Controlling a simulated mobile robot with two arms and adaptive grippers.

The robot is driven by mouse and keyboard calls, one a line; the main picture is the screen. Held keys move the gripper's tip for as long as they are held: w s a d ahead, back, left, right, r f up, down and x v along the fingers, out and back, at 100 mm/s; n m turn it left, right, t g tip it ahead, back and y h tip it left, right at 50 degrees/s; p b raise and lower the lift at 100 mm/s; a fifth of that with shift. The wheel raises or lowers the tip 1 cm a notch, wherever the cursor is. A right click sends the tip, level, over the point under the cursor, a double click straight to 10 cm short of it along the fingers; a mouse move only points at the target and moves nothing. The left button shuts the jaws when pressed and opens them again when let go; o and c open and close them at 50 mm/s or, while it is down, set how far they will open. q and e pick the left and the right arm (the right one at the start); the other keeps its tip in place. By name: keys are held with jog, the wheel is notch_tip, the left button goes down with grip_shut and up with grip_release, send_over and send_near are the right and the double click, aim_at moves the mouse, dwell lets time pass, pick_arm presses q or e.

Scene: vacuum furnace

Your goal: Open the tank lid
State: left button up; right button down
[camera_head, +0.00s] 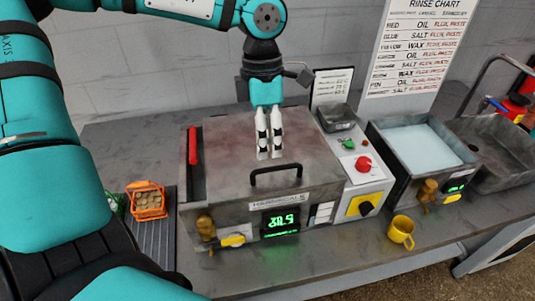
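The tank (235,210) is a grey metal box in the middle of the bench, with a green display (281,220) on its front. Its lid (230,145) is a flat brown-grey plate lying down over the top. A black bar handle (290,173) stands at the lid's front edge. My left gripper (270,155) points down over the lid, just behind the handle. Its two fingers are close together with nothing visible between them. I cannot tell whether the tips touch the lid. My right gripper is not in view.
A control box (368,172) with a red button adjoins the tank's right side. An open basin (415,150) and a yellow mug (401,231) are further right. A red bar (193,146) is at the tank's left. An orange basket (147,201) sits on a ribbed mat (158,240).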

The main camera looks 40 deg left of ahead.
aim_at(267, 179)
pick_arm(q)
jog(key=f, duration=0.3)
jog(key=shift+s+d+f+p, duration=0.3)
jog(key=shift+f+p, duration=0.05)
jog(key=shift+d+f, duration=0.1)
jog(key=shift+f, duration=0.35)
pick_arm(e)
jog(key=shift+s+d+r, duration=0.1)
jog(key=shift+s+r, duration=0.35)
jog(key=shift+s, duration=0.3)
pick_arm(q)
jog(key=c, duration=0.7)
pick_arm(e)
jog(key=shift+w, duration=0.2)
